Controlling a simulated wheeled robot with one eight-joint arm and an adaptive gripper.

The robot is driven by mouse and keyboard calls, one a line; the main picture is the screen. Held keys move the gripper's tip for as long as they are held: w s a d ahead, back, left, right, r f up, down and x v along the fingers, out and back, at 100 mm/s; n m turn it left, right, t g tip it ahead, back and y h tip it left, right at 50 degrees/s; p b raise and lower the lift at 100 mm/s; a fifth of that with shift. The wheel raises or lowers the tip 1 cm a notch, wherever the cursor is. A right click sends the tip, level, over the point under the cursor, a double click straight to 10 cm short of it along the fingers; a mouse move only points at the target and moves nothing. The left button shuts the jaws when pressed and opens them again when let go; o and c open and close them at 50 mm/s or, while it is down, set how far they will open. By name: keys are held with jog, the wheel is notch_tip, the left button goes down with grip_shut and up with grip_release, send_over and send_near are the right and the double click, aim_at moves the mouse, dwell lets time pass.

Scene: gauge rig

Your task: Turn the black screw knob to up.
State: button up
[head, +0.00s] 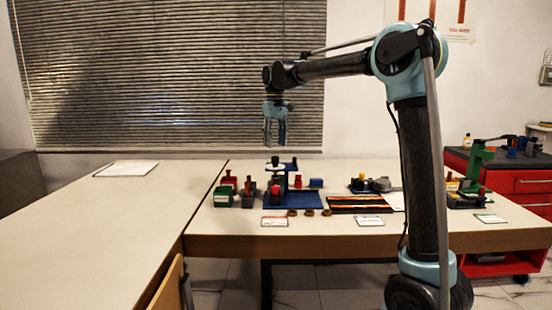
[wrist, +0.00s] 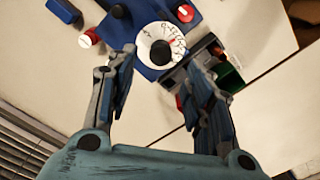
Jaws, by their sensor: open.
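My gripper (head: 275,140) hangs above the blue gauge rig (head: 281,182), apart from it, fingers pointing down. In the wrist view my gripper (wrist: 160,75) is open and empty, its fingers spread below the rig in the picture. The rig's blue body (wrist: 147,12) carries a white round dial (wrist: 172,32) with dark markings and a red mark. A black round knob (wrist: 160,52) covers the dial's lower middle. Another dark knob (wrist: 120,12) is at upper left. I cannot tell for sure which is the screw knob, nor its setting.
Red-topped white parts (wrist: 88,38) and (wrist: 185,13) flank the dial. A blue block (wrist: 64,11) lies at upper left. Several brass rings and a label card (head: 275,221) lie in front. The left table (head: 120,220) is mostly clear.

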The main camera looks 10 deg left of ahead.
aim_at(275, 162)
notch_tip(275, 162, down, 7)
jog(key=shift+r, duration=0.2)
dwell(0.3)
jog(key=c, duration=1.1)
